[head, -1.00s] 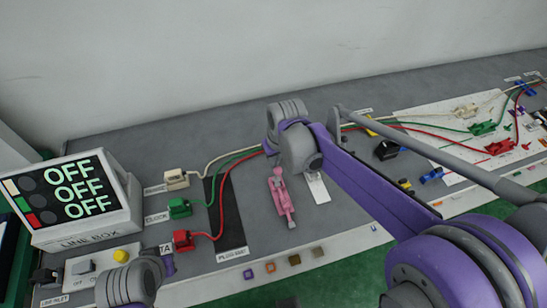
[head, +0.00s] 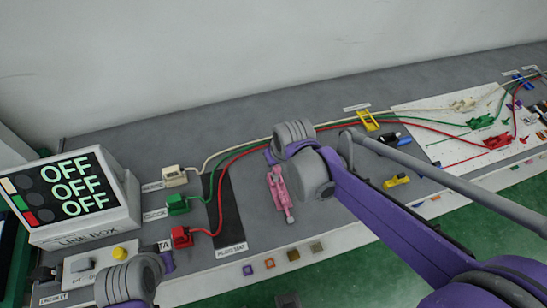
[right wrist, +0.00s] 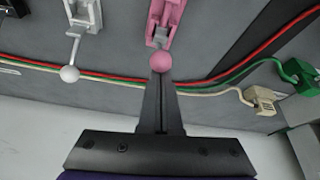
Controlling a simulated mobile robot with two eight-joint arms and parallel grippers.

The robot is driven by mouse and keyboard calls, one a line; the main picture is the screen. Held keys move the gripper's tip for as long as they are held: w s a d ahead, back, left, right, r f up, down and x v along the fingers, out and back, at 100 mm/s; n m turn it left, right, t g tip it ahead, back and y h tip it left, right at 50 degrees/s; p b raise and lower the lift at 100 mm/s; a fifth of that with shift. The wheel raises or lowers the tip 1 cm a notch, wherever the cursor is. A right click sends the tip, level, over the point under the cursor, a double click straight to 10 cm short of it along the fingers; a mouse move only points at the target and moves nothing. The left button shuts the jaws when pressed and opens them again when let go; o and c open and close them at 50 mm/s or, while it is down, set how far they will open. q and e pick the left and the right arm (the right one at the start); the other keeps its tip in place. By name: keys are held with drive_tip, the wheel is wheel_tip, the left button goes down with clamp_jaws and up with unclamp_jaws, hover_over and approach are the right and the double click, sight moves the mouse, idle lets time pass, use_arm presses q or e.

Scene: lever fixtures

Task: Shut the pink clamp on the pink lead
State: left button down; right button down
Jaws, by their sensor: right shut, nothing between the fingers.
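The pink clamp (head: 279,193) lies on the grey bench in the head view, just left of my right wrist. The right wrist view shows part of the pink clamp (right wrist: 165,22) at the top, with a round pink knob (right wrist: 161,62) toward my gripper. My right gripper (right wrist: 160,78) is shut and empty, its tips right at the knob; I cannot tell whether they touch. In the head view its fingers are hidden behind the wrist. No separate pink lead can be made out.
A white clamp (right wrist: 85,20) with a white knob stands beside the pink one. Red, green and cream cables cross the bench behind, from the red (head: 181,237), green (head: 177,204) and cream (head: 174,176) plugs. The line box (head: 82,202) reads OFF.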

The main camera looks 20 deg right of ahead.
drive_tip(key=shift+s+f+t+b, duration=0.15)
drive_tip(key=shift+s+f+t, duration=0.05)
drive_tip(key=shift+s+t, duration=0.4)
drive_tip(key=shift+s+f+t+b, duration=0.15)
drive_tip(key=shift+s+t, duration=0.3)
drive_tip(key=shift+t, duration=0.15)
use_arm(q)
drive_tip(key=shift+s+f+b, duration=0.15)
drive_tip(key=shift+f+b, duration=0.1)
drive_tip(key=shift+f, duration=0.25)
drive_tip(key=shift+s+f+b, duration=0.15)
drive_tip(key=shift+f+b, duration=0.1)
drive_tip(key=shift+f, duration=0.25)
use_arm(e)
drive_tip(key=s+t, duration=0.1)
drive_tip(key=s+f+t, duration=0.1)
drive_tip(key=shift+t, duration=0.3)
use_arm(q)
drive_tip(key=shift+f, duration=0.15)
use_arm(e)
drive_tip(key=shift+s+f, duration=0.2)
drive_tip(key=shift+s, duration=0.05)
